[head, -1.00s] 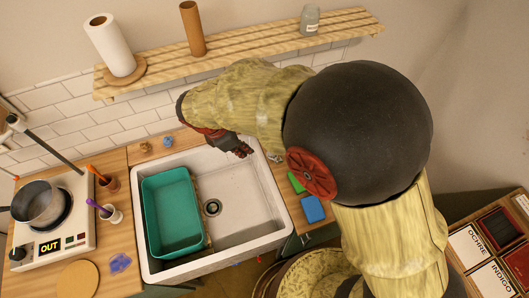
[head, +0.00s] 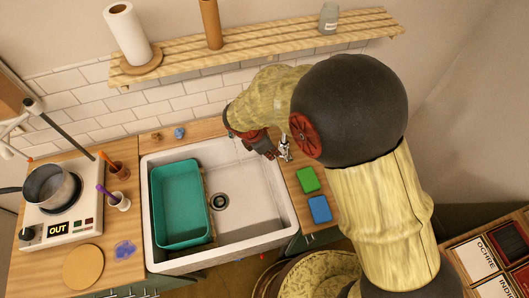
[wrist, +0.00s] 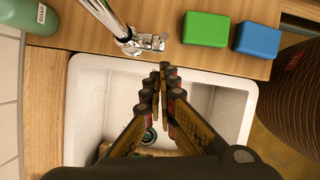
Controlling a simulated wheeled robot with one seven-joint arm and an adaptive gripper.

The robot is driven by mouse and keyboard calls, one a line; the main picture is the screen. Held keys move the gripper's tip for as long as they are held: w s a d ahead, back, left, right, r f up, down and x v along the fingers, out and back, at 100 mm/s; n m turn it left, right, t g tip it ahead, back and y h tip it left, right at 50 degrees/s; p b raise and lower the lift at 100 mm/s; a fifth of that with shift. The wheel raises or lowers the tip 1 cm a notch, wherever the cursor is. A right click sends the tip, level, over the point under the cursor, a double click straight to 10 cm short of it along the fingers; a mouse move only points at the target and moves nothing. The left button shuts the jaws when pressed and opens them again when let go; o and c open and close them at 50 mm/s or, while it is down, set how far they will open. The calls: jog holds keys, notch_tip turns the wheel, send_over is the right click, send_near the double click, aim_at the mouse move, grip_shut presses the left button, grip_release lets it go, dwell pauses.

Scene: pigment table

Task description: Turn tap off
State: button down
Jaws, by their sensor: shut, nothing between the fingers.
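The chrome tap (wrist: 122,30) stands at the sink's edge in the wrist view, with its lever end (wrist: 150,43) over the wooden counter. In the head view, part of the tap (head: 285,148) shows just right of my gripper (head: 274,154); my arm hides the rest. In the wrist view my gripper (wrist: 163,68) is shut and empty, its fingertips over the sink a little below the lever, with a visible gap. The white sink (head: 240,226) has a drain in its floor. I cannot tell clearly whether water is running.
A teal basin (head: 181,205) sits in the sink's left side. A green block (head: 308,180) and a blue block (head: 320,209) lie on the counter right of it. A green soap bottle (wrist: 42,16) stands near the tap. A hotplate (head: 62,220) with a pot is at left.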

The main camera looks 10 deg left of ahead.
jog(key=shift+w+d+r, duration=0.1)
jog(key=shift+w+d, duration=0.4)
jog(key=shift+d, duration=0.2)
jog(key=shift+w+d+r+p, duration=0.25)
jog(key=shift+w+d+p, duration=0.05)
jog(key=shift+d+p, duration=0.2)
jog(key=shift+w+d+r+p, duration=0.25)
jog(key=shift+d+p, duration=0.1)
jog(key=shift+p, duration=0.15)
jog(key=shift+d, duration=0.1)
jog(key=s+a+r, duration=0.4)
jog(key=a+r, duration=0.1)
jog(key=r, duration=0.4)
jog(key=shift+a+r+p, duration=0.15)
jog(key=shift+a+p, duration=0.1)
jog(key=shift+p, duration=0.2)
